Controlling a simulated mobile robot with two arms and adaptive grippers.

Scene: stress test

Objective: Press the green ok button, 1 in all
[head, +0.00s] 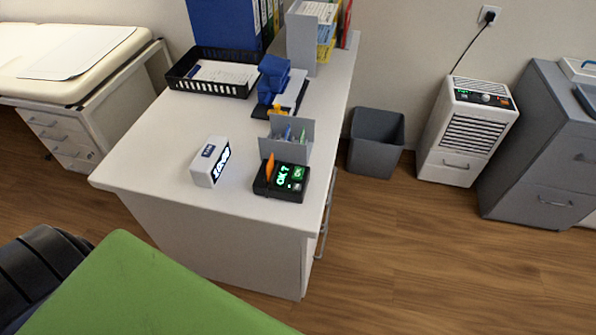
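A small black terminal (268,188) sits near the front right corner of the white desk (150,150). Its screen shows "OK?" in green letters. A green ok button (299,172) is on its right side, facing up and unobstructed. A smaller pale key lies below it. An orange card or tab (269,167) stands at the terminal's left edge. Neither of my grippers shows in the head view.
Left of the terminal stands a white box with a lit display (208,163). Behind are a grey pen holder (305,150), a blue hole-punch-like tool (273,78) and a black tray (200,88). A green surface (130,290) fills the lower left.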

